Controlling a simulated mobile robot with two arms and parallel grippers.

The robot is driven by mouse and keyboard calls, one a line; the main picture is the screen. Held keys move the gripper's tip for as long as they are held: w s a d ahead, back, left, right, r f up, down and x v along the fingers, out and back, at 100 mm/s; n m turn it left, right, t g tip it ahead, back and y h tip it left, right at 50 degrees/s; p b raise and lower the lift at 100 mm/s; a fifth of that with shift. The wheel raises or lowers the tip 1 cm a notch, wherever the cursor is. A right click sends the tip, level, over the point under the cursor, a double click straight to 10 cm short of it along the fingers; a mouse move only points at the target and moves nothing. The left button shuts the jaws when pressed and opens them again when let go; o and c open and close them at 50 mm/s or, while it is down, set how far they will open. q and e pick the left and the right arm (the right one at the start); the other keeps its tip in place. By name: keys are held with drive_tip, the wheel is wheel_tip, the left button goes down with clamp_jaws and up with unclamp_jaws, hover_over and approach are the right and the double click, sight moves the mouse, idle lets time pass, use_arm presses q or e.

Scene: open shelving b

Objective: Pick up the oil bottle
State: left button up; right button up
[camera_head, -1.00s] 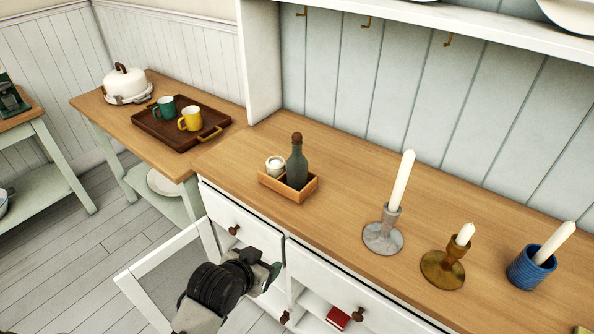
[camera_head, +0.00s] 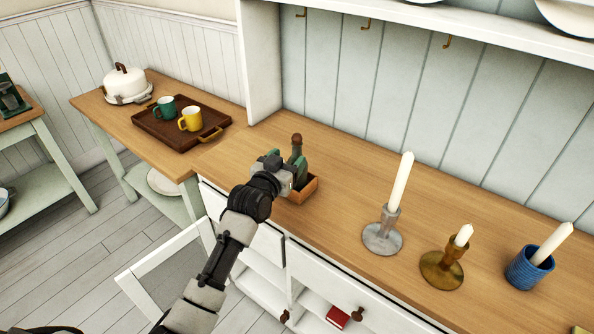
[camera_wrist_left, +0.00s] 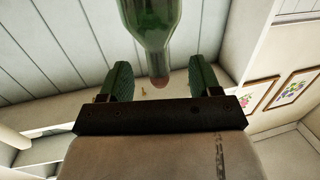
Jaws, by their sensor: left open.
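The green oil bottle (camera_head: 298,149) with a brown stopper stands upright in a small wooden caddy (camera_head: 309,187) on the counter. My left gripper (camera_head: 287,165) is at the bottle and hides much of it, along with part of the caddy. In the left wrist view the bottle (camera_wrist_left: 150,22) shows between the two open green-padded fingers of the left gripper (camera_wrist_left: 159,82), with gaps on both sides. I cannot see the fingers pressing on it. My right gripper is not in view.
A silver candlestick (camera_head: 383,234), a brass candlestick (camera_head: 443,267) and a blue candle holder (camera_head: 530,268) stand to the right on the counter (camera_head: 345,170). A tray (camera_head: 161,131) with two mugs is on the left table. The counter between bottle and candlesticks is clear.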

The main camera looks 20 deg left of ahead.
sight(294, 152)
use_arm(q)
drive_tip(key=w, duration=0.2)
drive_tip(key=w+d+p, duration=0.1)
drive_tip(key=w, duration=0.1)
drive_tip(key=shift+w+r, duration=0.1)
drive_tip(key=shift+r, duration=0.15)
drive_tip(key=shift+w+f, duration=0.1)
drive_tip(key=shift+w, duration=0.2)
drive_tip(key=shift+s, duration=0.1)
clamp_jaws()
